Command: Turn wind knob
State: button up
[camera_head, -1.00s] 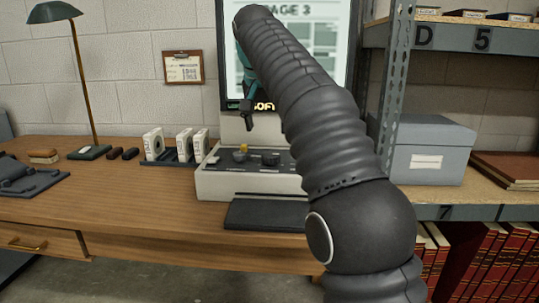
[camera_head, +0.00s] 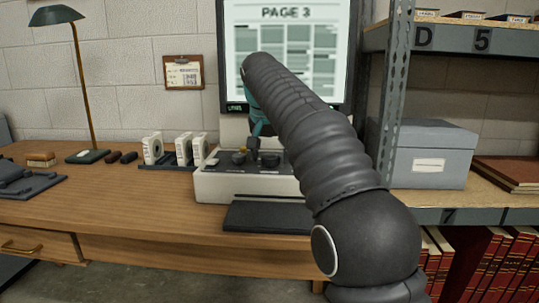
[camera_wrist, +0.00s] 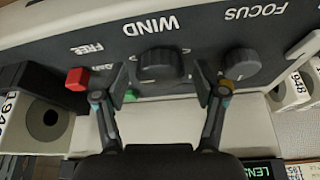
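The WIND knob (camera_wrist: 158,65) is a dark ribbed knob on the grey panel of the reader (camera_head: 222,185). In the wrist view it sits between the two fingers of my gripper (camera_wrist: 162,78). The fingers are spread, with a visible gap on each side of the knob, so the gripper is open. In the head view my gripper (camera_head: 255,146) is low over the panel, and the WIND knob (camera_head: 270,160) shows partly behind it. The FOCUS knob (camera_wrist: 241,62) is to the right in the wrist view. The screen (camera_head: 290,50) reads PAGE 3 with a blurred page.
A red part (camera_wrist: 77,79) is by the FREE label, left of my gripper in the wrist view. White film boxes (camera_head: 184,150) stand on a rack left of the reader. A metal shelf post (camera_head: 393,100) and grey box (camera_head: 430,155) stand right. The desk front (camera_head: 130,215) is clear.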

jog(key=c, duration=0.9)
jog(key=shift+r+n+p, duration=0.1)
jog(key=shift+n+p, duration=0.2)
jog(key=shift+n, duration=0.1)
jog(key=n+p, duration=0.1)
jog(key=n+y+p, duration=0.1)
jog(key=shift+d+n, duration=0.2)
jog(key=shift+n, duration=0.2)
jog(key=n+y, duration=0.1)
jog(key=n, duration=0.1)
jog(key=n+y+p, duration=0.1)
jog(key=n, duration=0.1)
jog(key=shift+d+g, duration=0.15)
jog(key=shift+g, duration=0.15)
jog(key=n, duration=0.1)
jog(key=n+y, duration=0.1)
jog(key=n, duration=0.1)
jog(key=n+g, duration=0.1)
jog(key=n, duration=0.1)
jog(key=shift+w+d, duration=0.1)
jog(key=shift+w, duration=0.15)
jog(key=n+g, duration=0.1)
jog(key=n, duration=0.1)
jog(key=n+g+y, duration=0.1)
jog(key=n, duration=0.2)
jog(key=shift+w, duration=0.1)
